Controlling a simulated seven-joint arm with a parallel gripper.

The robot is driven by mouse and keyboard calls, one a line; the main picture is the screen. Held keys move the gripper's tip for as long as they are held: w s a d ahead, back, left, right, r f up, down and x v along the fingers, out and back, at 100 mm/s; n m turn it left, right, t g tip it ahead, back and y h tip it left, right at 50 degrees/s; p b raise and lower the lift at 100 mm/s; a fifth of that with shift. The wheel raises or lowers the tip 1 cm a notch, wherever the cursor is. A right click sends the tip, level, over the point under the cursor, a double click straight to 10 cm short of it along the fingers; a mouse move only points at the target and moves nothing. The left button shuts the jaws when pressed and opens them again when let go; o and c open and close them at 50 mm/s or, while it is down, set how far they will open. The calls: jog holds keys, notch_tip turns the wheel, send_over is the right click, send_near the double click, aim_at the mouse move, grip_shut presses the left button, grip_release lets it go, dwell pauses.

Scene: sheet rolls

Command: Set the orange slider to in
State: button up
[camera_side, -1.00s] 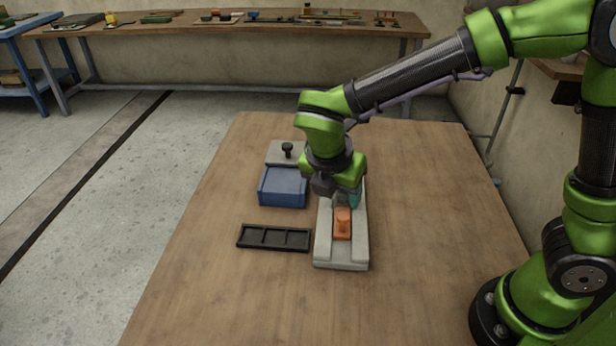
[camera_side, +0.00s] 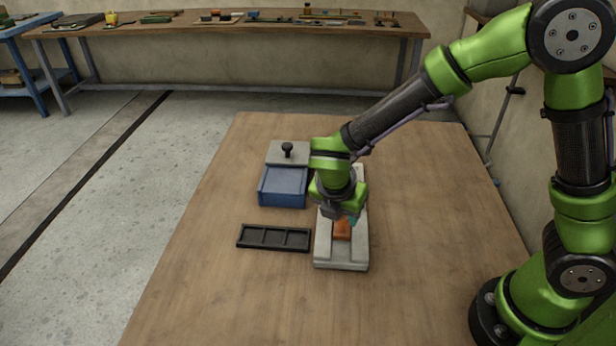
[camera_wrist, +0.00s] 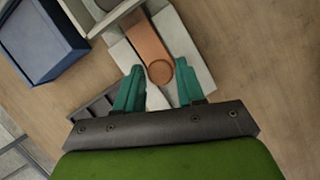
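The orange slider (camera_side: 342,232) lies in the channel of a light grey base (camera_side: 342,265), towards the base's near end. In the wrist view the slider (camera_wrist: 147,42) is a long orange strip with a round knob at its lower end. My gripper (camera_side: 346,218) is low over the slider and hides its upper part in the side view. In the wrist view my gripper (camera_wrist: 160,67) has its teal fingers apart, one on each side of the knob. A gap shows between the fingers and the knob. Their exact height against the knob is unclear.
A blue box (camera_side: 282,188) stands left of the base, with a grey plate and black knob (camera_side: 288,152) behind it. A black compartment tray (camera_side: 274,247) lies left of the base's near end.

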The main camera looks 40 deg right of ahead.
grip_shut()
jog(key=shift+w+d+r, duration=0.1)
jog(key=shift+w+d, duration=1.05)
jog(key=shift+w, duration=0.1)
jog(key=shift+o, duration=2)
grip_release()
jog(key=shift+s, duration=0.1)
jog(key=v, duration=1.6)
jog(key=shift+s+a+r, duration=0.15)
jog(key=shift+a+r, duration=0.1)
jog(key=shift+r, duration=0.05)
